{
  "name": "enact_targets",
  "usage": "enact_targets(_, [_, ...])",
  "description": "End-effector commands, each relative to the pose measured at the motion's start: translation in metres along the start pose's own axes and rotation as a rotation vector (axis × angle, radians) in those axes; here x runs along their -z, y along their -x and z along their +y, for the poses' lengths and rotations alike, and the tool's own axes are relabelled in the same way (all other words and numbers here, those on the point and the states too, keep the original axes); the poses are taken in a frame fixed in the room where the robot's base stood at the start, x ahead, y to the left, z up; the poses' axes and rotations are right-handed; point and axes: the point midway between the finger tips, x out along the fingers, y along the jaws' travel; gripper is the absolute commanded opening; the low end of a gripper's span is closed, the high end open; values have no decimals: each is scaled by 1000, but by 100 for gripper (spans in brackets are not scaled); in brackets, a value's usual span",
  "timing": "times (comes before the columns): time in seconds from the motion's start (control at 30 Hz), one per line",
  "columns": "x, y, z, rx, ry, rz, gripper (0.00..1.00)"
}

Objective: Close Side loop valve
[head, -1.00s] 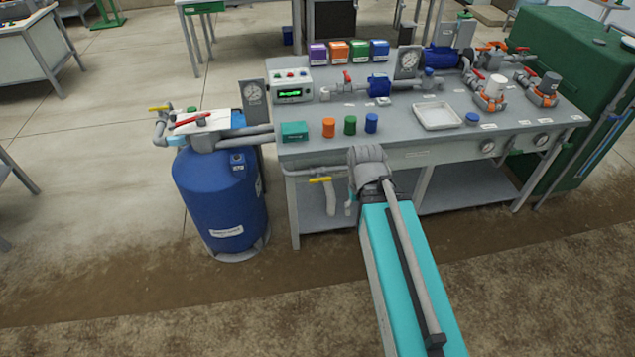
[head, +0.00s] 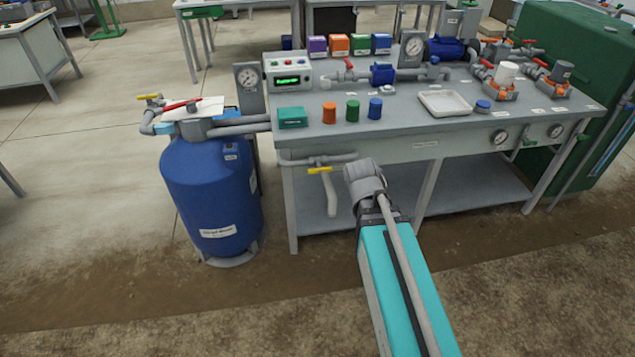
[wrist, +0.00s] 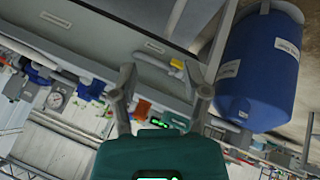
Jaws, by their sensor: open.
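Several valves are in view, and I cannot read which label names the side loop valve. A yellow-handled valve (head: 320,170) sits on a grey pipe under the bench's front left edge; its yellow handle (wrist: 177,64) also shows in the wrist view. Another valve with a yellow handle (head: 152,97) and a red handle (head: 180,105) are at the top of the blue tank (head: 212,190). My gripper (wrist: 163,88) is open and empty, its two fingers spread below the yellow handle in the wrist picture, apart from it as far as I can tell. The head view hides its fingers behind my arm.
The grey bench (head: 440,148) carries a white tray (head: 445,103), a control box with a green display (head: 290,80), coloured bottles and red-handled valves (head: 487,64). A lower shelf (head: 480,185) lies beneath. A green cabinet (head: 590,70) stands right. The floor in front is clear.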

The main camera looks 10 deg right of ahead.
Motion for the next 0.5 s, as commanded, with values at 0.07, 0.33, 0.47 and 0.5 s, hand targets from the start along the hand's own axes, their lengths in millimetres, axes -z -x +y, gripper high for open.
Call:
enact_targets(0.07, [0,-22,-6,-32,42,42,60])
enact_targets(0.33, [14,-61,-11,-150,196,186,60])
enact_targets(0.47, [20,-77,-16,-208,274,252,60])
enact_targets(0.5, [23,-82,-17,-226,298,272,60])
